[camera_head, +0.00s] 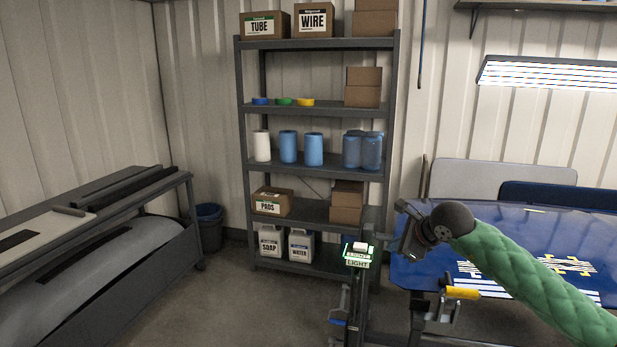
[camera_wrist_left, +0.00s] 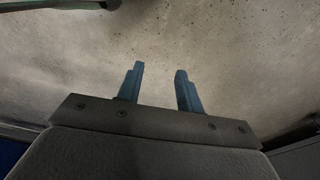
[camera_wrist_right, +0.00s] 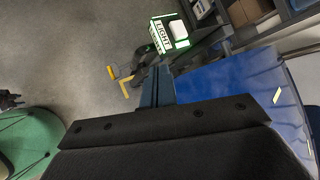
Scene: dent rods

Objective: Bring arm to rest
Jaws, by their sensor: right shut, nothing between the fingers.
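My right arm, in a green quilted sleeve, reaches in from the right in the head view. Its gripper (camera_head: 408,232) hangs in the air at the near left corner of the blue panel. In the right wrist view its fingers (camera_wrist_right: 157,86) are together with nothing between them. My left gripper (camera_wrist_left: 160,88) shows only in the left wrist view. Its two blue fingers stand apart and empty above bare grey floor.
A green-lit box marked LIGHT (camera_head: 357,256) stands on a post just left of my right gripper. A blue panel (camera_head: 420,272) lies at the right. A loaded shelf rack (camera_head: 242,150) stands behind; a low rack (camera_head: 190,235) is at left. Floor between is clear.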

